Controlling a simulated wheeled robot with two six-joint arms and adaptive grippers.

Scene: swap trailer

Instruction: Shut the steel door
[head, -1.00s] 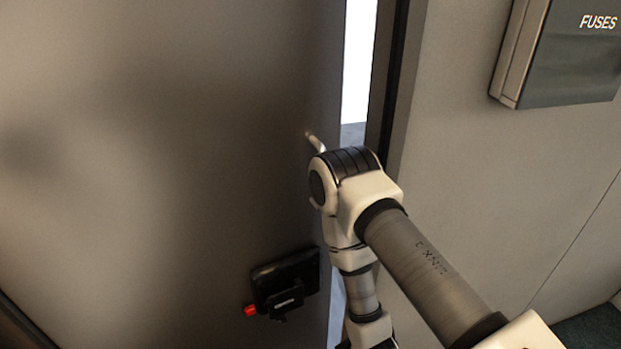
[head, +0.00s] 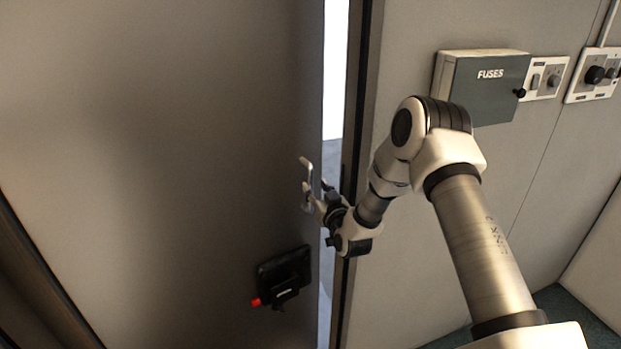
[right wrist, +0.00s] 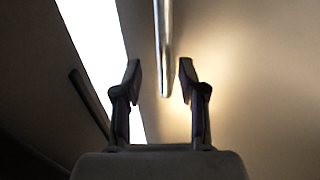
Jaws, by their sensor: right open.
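The steel door (head: 170,150) fills the left of the head view. It stands slightly ajar, with a bright gap between its right edge and the frame (head: 358,110). A pale metal handle (head: 307,170) sticks out near that edge. My right gripper (head: 314,190) is at the handle, open. In the right wrist view the handle bar (right wrist: 163,50) shows ahead, in line with the space between the open fingers (right wrist: 160,82). I cannot tell if it touches either finger. My left gripper is not in view.
A black lock box with a red knob (head: 284,277) is on the door below the handle. A grey fuse box (head: 488,88) and switch panels (head: 595,74) are on the wall at the right, beyond my right arm.

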